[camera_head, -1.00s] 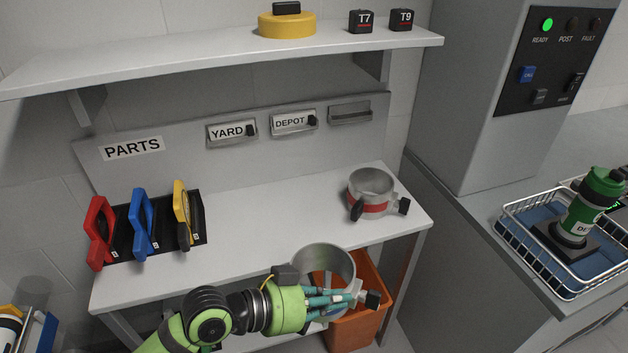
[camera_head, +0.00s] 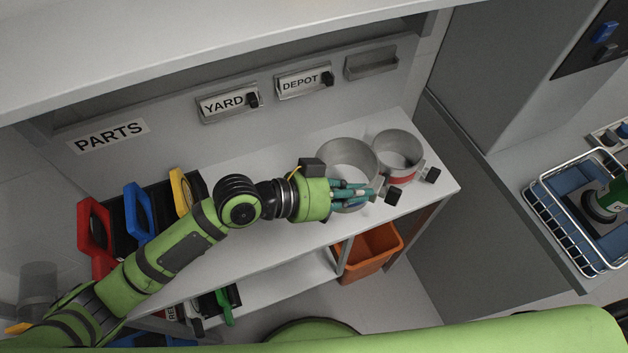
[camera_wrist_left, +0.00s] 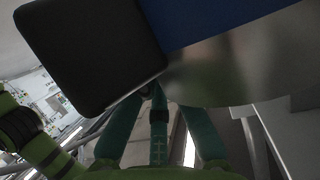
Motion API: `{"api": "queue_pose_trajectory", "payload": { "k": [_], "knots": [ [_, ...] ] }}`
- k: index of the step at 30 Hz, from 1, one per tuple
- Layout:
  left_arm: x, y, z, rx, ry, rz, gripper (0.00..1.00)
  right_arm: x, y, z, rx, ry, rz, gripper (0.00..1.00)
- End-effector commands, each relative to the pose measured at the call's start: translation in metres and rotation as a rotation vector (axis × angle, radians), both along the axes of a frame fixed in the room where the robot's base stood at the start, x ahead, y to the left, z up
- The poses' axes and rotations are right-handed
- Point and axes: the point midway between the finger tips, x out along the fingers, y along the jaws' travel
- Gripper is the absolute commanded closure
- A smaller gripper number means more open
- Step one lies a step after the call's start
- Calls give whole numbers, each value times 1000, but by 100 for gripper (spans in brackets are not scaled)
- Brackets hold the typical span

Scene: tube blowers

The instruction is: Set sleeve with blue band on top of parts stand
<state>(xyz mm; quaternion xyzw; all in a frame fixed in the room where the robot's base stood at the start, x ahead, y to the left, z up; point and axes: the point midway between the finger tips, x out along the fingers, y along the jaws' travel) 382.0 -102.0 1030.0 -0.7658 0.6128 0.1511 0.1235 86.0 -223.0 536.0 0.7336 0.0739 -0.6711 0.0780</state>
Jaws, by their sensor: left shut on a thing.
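My left gripper (camera_head: 352,192) is shut on a metal sleeve (camera_head: 347,160), an open grey ring with a dark clamp knob. In the left wrist view the sleeve (camera_wrist_left: 235,65) fills the top right and carries a blue band (camera_wrist_left: 215,20); in the head view the fingers and angle hide this band. The sleeve is over the right part of the parts stand's white top (camera_head: 270,237), left of another sleeve with a red band (camera_head: 400,179). I cannot tell whether the held sleeve touches the top. My right gripper is not in view.
Red (camera_head: 95,237), blue (camera_head: 140,210) and yellow (camera_head: 182,190) handled pieces stand in a black rack at the stand's left. An orange bin (camera_head: 370,253) is below the right end. A shelf overhangs the back. A wire basket (camera_head: 588,262) is at far right.

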Motion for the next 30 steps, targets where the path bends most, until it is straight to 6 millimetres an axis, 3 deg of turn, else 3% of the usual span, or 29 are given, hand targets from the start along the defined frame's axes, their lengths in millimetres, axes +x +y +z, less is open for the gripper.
{"api": "queue_pose_trajectory", "payload": {
  "k": [1,6,15,21,30],
  "knots": [
    [3,10,-15,2,-4,3,100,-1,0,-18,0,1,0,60],
    [13,46,-40,3,-5,4,100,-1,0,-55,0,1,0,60],
    [25,94,-64,0,-4,3,100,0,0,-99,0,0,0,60],
    [26,102,-67,-2,-2,1,100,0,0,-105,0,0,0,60],
    [26,102,-105,-2,-1,2,100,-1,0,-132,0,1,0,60]
  ]
}}
